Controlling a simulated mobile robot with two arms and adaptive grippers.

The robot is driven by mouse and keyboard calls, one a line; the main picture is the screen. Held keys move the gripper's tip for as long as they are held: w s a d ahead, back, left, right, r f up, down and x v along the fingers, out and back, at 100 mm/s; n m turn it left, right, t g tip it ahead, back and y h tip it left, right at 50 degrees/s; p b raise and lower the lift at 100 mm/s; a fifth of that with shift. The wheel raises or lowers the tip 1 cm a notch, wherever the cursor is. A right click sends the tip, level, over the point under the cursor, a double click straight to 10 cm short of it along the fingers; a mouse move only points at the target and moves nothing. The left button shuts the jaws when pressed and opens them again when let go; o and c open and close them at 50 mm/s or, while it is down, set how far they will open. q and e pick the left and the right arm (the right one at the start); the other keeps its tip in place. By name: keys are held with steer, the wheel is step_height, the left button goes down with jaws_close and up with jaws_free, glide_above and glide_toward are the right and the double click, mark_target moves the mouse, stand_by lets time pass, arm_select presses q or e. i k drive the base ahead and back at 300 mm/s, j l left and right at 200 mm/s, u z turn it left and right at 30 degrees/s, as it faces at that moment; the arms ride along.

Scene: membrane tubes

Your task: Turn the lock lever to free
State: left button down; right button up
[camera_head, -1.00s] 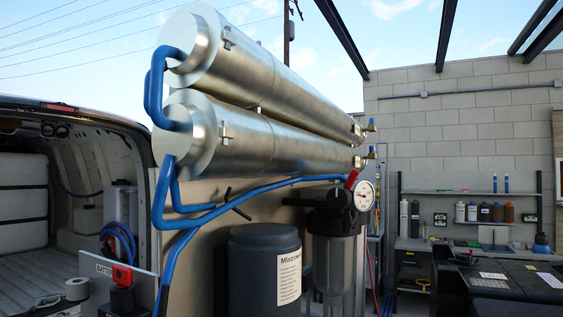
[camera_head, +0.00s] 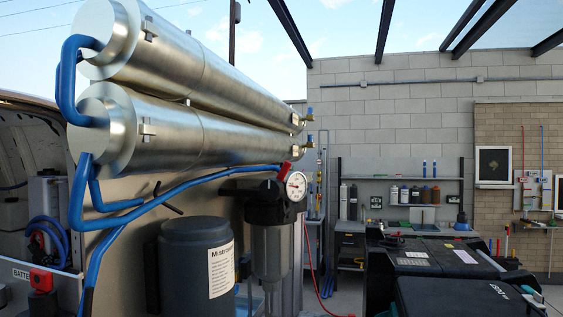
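Two stacked steel membrane tubes (camera_head: 215,77) run from upper left toward the middle, with blue hoses (camera_head: 84,190) at their near ends. A red lever (camera_head: 284,168) stands tilted on the black filter head (camera_head: 262,188), beside a round white gauge (camera_head: 296,186). A thin black bar (camera_head: 168,200) sticks out from the panel below the tubes. A red switch handle (camera_head: 41,281) is at the lower left. I cannot tell which of these is the lock lever. Neither of my grippers is in view.
A dark tank (camera_head: 194,268) and a clear filter housing (camera_head: 271,248) stand below the tubes. Black cases (camera_head: 425,262) fill the lower right. A shelf (camera_head: 400,178) with bottles stands at the back wall. An open floor strip shows in the middle.

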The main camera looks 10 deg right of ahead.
mark_target(284, 170)
steer(key=k+l, duration=0.9)
steer(key=l, duration=0.25)
steer(key=k+j+z, duration=0.05)
